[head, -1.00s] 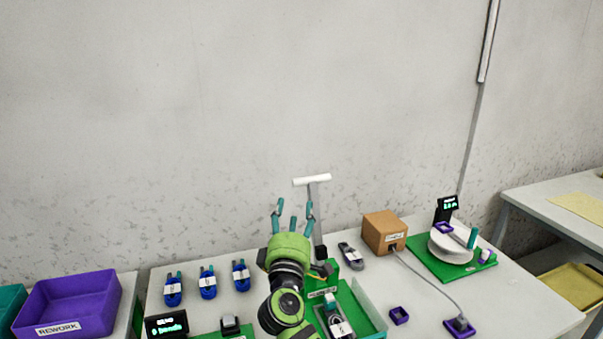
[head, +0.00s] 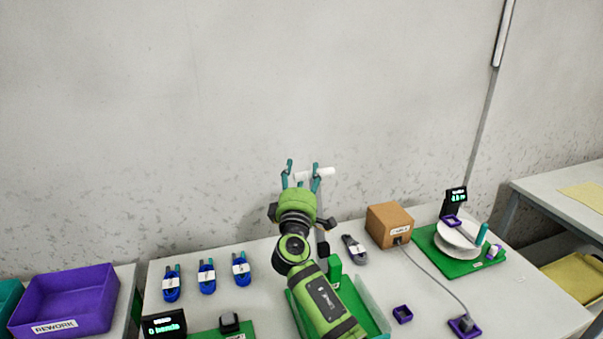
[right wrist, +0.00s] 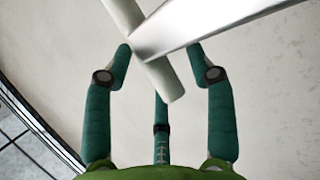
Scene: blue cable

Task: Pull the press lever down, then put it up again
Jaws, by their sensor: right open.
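The press lever has a white T-shaped handle (head: 326,173) that stands up behind my right gripper (head: 302,172). In the right wrist view the handle (right wrist: 152,60) runs between and just beyond the open fingers, with the grey lever arm (right wrist: 215,25) meeting it from the upper right. My right gripper (right wrist: 160,65) is open, its teal fingers on either side of the handle's lower part. I cannot tell whether any finger touches it. The green press base (head: 372,310) is partly hidden by my right arm. My left gripper is not in view.
A brown box (head: 389,226) with a cable stands right of the press. A turntable (head: 460,238) on a green base is farther right. The wall is behind.

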